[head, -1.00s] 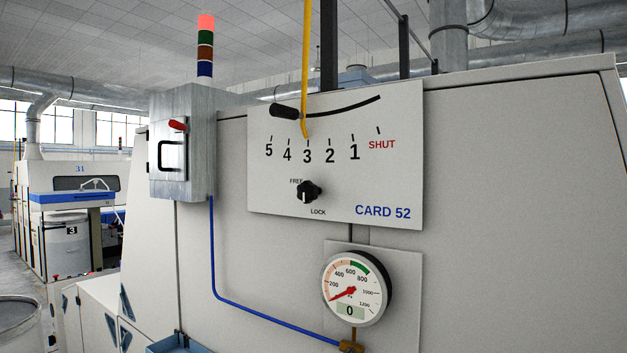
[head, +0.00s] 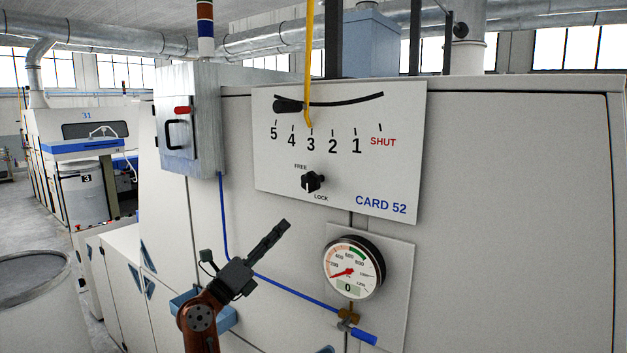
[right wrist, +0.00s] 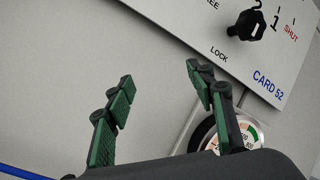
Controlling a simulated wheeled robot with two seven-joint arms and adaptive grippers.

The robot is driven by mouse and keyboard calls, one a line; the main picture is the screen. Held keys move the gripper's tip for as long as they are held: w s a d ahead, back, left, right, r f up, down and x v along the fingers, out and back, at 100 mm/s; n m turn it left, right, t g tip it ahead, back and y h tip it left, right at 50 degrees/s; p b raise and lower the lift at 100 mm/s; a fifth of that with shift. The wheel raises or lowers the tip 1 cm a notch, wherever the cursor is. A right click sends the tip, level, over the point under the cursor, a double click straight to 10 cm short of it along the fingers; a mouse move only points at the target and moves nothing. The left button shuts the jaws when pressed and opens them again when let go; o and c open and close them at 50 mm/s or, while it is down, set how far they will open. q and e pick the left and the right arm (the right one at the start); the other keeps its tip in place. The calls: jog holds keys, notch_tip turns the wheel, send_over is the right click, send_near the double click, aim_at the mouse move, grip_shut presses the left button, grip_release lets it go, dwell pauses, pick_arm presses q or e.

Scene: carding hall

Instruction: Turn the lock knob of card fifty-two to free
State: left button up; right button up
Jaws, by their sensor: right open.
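The black lock knob (head: 313,182) of card 52 sits on the white panel (head: 390,190), between FREE at its upper left and LOCK below. A pale mark shows on it, but I cannot tell surely which word it points at. My right gripper (head: 272,236) is below and left of the knob, apart from it, its fingers seen edge-on. In the right wrist view the gripper (right wrist: 159,74) is open with nothing between its green-padded fingers. The knob (right wrist: 244,25) is there at the upper right, beyond the fingers. My left gripper is not in view.
Above the knob are a black lever handle (head: 288,106) and a yellow pointer (head: 309,60) at 3. A round gauge (head: 352,268) reading 0 juts out below right. A grey switch box (head: 190,125) stands left. A blue hose (head: 270,279) crosses below.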

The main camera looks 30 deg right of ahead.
aim_at(307, 183)
jog(key=s+r+m+y+p, duration=0.1)
jog(key=s+r+m, duration=0.1)
jog(key=s+r, duration=0.1)
jog(key=s+r+m+y+p, duration=0.1)
jog(key=s+r+y, duration=0.1)
jog(key=r, duration=0.4)
jog(key=s+r+m+y+p, duration=0.1)
jog(key=s+r+m, duration=0.1)
jog(key=s+r, duration=0.2)
jog(key=shift+s+a+r+m+y, duration=0.3)
jog(key=shift+s+r+y, duration=0.1)
jog(key=shift+s+a+r+p, duration=0.1)
jog(key=shift+s+r+p, duration=0.1)
jog(key=shift+r+p, duration=0.1)
jog(key=shift+r+y, duration=0.1)
jog(key=shift+y, duration=0.2)
jog(key=shift+w+d, duration=0.1)
jog(key=shift+d, duration=0.35)
pick_arm(q)
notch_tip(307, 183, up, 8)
jog(key=p, duration=0.3)
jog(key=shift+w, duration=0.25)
pick_arm(e)
jog(key=x, duration=0.6)
jog(key=shift+w+d, duration=0.15)
jog(key=shift+d, duration=0.1)
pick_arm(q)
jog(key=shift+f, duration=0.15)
pick_arm(e)
jog(key=shift+c, duration=0.3)
